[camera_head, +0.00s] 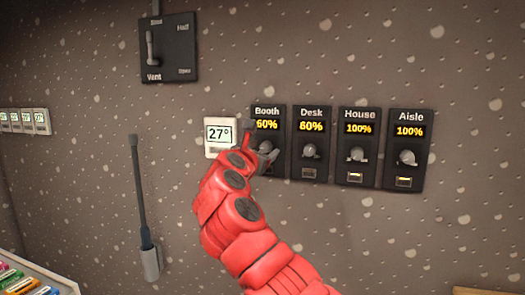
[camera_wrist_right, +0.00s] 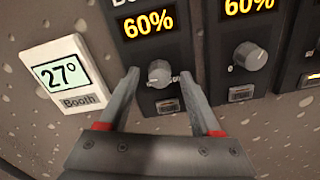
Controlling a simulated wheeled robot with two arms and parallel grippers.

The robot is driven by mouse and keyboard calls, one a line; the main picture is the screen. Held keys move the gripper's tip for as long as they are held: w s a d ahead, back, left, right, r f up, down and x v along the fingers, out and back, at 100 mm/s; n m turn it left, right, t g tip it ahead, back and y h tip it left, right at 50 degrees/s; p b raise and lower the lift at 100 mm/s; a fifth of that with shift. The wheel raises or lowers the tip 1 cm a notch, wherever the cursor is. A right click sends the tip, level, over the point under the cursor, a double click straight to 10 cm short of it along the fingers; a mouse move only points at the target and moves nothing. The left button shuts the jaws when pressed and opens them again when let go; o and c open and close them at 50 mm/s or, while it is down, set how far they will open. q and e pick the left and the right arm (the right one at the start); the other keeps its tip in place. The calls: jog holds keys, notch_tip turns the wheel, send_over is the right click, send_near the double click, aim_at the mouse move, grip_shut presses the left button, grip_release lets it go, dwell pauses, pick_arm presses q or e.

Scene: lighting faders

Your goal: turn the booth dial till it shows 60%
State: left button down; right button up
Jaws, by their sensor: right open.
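The booth dial (camera_wrist_right: 159,73) is a round grey knob on a black panel labelled Booth (camera_head: 267,111). Its display (camera_wrist_right: 148,24) reads 60% in yellow digits. My right gripper (camera_wrist_right: 157,76) is open, with its two fingers on either side of the knob in the right wrist view. I cannot tell whether the fingers touch it. In the head view my red right arm (camera_head: 232,200) reaches up to this panel and hides part of the knob. My left gripper is not in view.
To the right are similar panels: Desk (camera_head: 312,111) at 60%, House (camera_head: 360,115) and Aisle (camera_head: 411,117) at 100%. A white thermostat (camera_head: 220,134) showing 27° is close at left. A black Vent panel (camera_head: 168,47) hangs higher up, and a dark rod (camera_head: 139,180) is on the wall.

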jog(key=b+v, duration=0.5)
jog(key=v, duration=1.2)
jog(key=shift+s+b, duration=0.25)
jog(key=shift+b, duration=0.15)
jog(key=shift+w, duration=0.15)
